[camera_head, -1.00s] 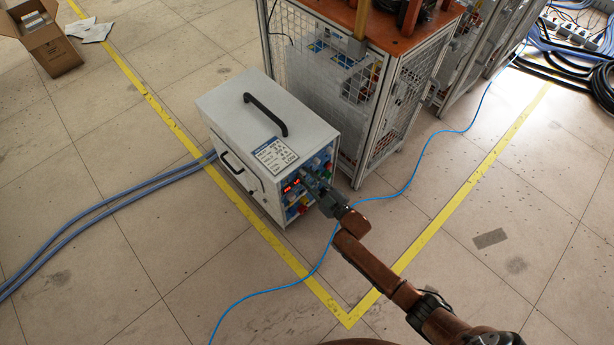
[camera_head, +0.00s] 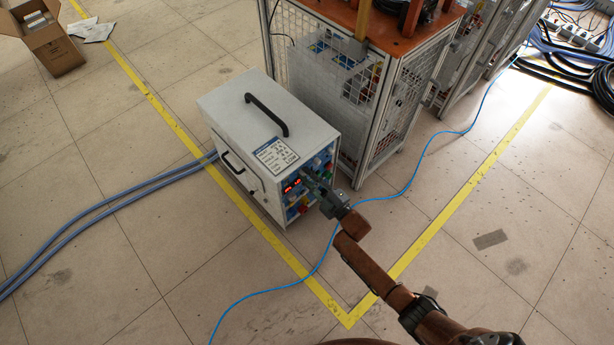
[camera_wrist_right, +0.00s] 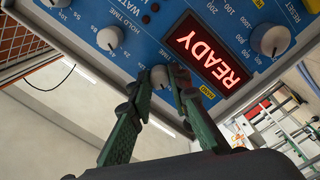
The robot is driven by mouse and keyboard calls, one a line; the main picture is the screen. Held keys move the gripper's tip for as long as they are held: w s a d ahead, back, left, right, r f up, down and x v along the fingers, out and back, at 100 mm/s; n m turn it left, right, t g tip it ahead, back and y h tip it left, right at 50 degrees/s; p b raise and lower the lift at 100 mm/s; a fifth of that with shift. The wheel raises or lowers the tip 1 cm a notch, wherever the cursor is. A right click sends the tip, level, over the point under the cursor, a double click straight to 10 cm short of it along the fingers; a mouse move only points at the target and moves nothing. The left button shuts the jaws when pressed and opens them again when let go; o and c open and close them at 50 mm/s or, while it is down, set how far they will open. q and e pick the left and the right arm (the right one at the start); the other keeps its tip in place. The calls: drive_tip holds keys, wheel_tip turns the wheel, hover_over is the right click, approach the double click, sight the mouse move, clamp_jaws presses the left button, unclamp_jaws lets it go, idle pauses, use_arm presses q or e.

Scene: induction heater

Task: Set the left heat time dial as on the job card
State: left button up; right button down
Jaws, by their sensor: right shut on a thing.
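The white induction heater (camera_head: 235,140) stands on the floor with its blue control panel (camera_head: 292,198) facing right. The job card (camera_head: 276,155), a white printed sheet, lies on its top near the panel; its figures are too small to read. My right gripper (camera_head: 313,184) is at the panel. In the wrist view, where the panel appears turned over, my right gripper (camera_wrist_right: 163,84) is shut on a small grey dial (camera_wrist_right: 160,77), one finger on each side. Its own label is hidden or unreadable. The hold time dial (camera_wrist_right: 109,38) and another grey dial (camera_wrist_right: 270,40) are beside it. My left gripper is out of view.
A red display (camera_wrist_right: 208,50) reading READY is close to the fingers. A caged stand (camera_head: 340,100) with an orange top is close behind the heater. Blue hoses (camera_head: 110,205) and a thin blue cable (camera_head: 275,288) lie on the floor.

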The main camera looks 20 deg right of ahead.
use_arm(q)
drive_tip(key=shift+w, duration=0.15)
use_arm(e)
drive_tip(key=shift+f, duration=0.1)
drive_tip(key=c, duration=1.9)
unclamp_jaws()
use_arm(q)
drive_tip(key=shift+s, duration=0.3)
use_arm(e)
drive_tip(key=shift+o, duration=0.5)
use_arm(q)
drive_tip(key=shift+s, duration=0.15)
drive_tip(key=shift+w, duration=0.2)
use_arm(e)
drive_tip(key=v, duration=1.2)
drive_tip(key=shift+a, duration=0.1)
